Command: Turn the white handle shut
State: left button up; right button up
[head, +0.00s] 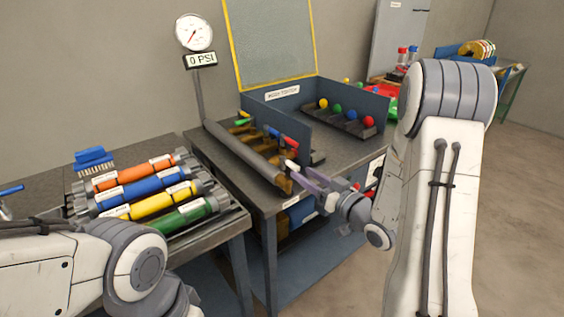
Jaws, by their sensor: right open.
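The white handle (291,165) sits on the nearest brass valve, at the front end of a grey pipe manifold (240,150) on the test bench. It is small in the head view, and its exact angle is hard to tell. My right gripper (304,178) reaches in from the right with its purple-grey fingers open, their tips right beside the white handle. I cannot tell whether they touch it or are around it. My left arm shows at the lower left, but its gripper is out of view.
Red (290,143), blue (272,131) and green (243,121) handles line up behind the white one. A gauge (194,33) above a "0 PSI" display stands at the back. Coloured cylinders (150,188) lie on the left table. A blue panel (285,128) stands behind the valves.

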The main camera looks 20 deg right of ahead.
aim_at(285, 162)
jog(key=p+x, duration=0.1)
jog(key=x, duration=0.9)
jog(key=shift+w+a, duration=0.1)
grip_shut()
dwell(1.2)
